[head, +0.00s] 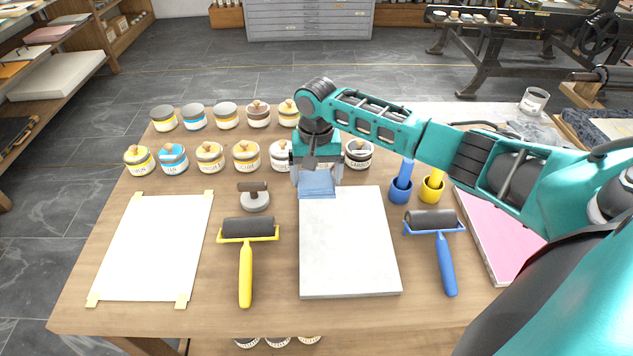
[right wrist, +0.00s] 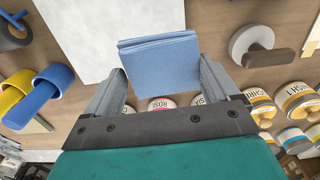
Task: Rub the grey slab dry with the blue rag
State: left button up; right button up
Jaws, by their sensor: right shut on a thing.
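The grey slab (head: 348,250) lies flat in the middle of the table, pale and bare over most of its top. The blue rag (head: 317,184) is a folded pad at the slab's far left corner. My right gripper (head: 317,176) is shut on the rag; in the right wrist view the rag (right wrist: 160,58) sits between the two fingers, with a corner of the slab (right wrist: 85,35) beside it. I cannot tell whether the rag touches the slab. My left gripper is not in view.
A yellow-handled roller (head: 246,270) lies left of the slab, a blue-handled roller (head: 445,262) right of it. Ink jars (head: 246,156) stand in rows behind. A muller (head: 254,197), blue cup (head: 401,190), yellow cup (head: 431,190), white sheet (head: 152,247) and pink slab (head: 495,235) lie around.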

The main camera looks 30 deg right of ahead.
jog(key=shift+r, duration=0.25)
jog(key=shift+r, duration=0.1)
jog(key=shift+r, duration=1.4)
